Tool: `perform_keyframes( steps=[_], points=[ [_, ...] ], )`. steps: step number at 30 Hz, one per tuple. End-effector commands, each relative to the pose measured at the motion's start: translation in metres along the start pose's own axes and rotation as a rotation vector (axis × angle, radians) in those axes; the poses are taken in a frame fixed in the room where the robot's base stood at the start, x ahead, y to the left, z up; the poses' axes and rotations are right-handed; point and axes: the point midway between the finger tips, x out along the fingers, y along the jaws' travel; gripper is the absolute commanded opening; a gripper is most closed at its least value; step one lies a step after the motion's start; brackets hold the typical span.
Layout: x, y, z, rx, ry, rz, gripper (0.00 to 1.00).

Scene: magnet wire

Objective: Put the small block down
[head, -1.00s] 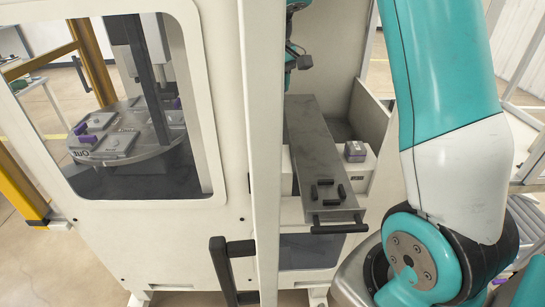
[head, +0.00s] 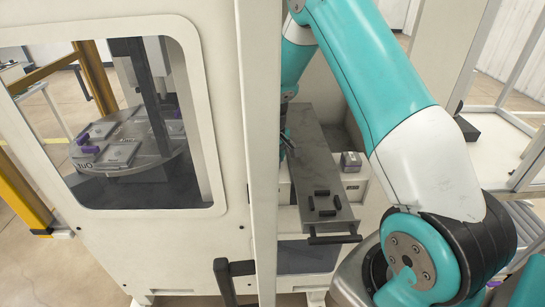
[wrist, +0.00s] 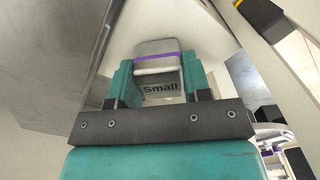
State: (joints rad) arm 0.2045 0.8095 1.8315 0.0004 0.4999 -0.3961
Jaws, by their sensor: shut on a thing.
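The small block (wrist: 160,60) is grey, with a purple stripe and the word "Small" on its face. In the wrist view it sits between the teal fingers of my gripper (wrist: 158,80), which is shut on it. In the head view my gripper (head: 288,145) is low beside the left edge of the long grey plate, partly hidden by the machine's white post. The block cannot be made out there, and whether it touches anything below is unclear.
The long grey plate (head: 310,165) carries several black bars near its black handle (head: 335,239). Through the window, a round table (head: 155,160) holds flat grey fixtures and purple pieces. The white post (head: 257,130) stands close left.

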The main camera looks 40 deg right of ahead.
Motion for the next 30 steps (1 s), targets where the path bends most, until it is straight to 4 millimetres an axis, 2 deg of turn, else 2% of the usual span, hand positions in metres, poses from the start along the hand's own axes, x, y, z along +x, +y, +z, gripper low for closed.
perform_keyframes(
  steps=[10, 11, 13, 14, 24, 26, 30],
  points=[
    [0.004, 0.0, 0.0, 0.0, 0.001, 0.0, 0.11],
    [0.003, 0.0, 0.0, 0.0, 0.001, 0.0, 0.51],
    [0.003, 0.0, 0.0, 0.0, 0.0, 0.0, 0.67],
    [0.003, 0.0, 0.0, 0.0, 0.0, 0.0, 0.7],
    [-0.003, 0.0, -0.001, 0.0, 0.002, 0.001, 0.7],
    [-0.009, 0.001, -0.001, 0.0, 0.003, 0.001, 0.7],
    [-0.035, 0.001, -0.001, 0.0, 0.006, 0.003, 0.7]
  ],
)
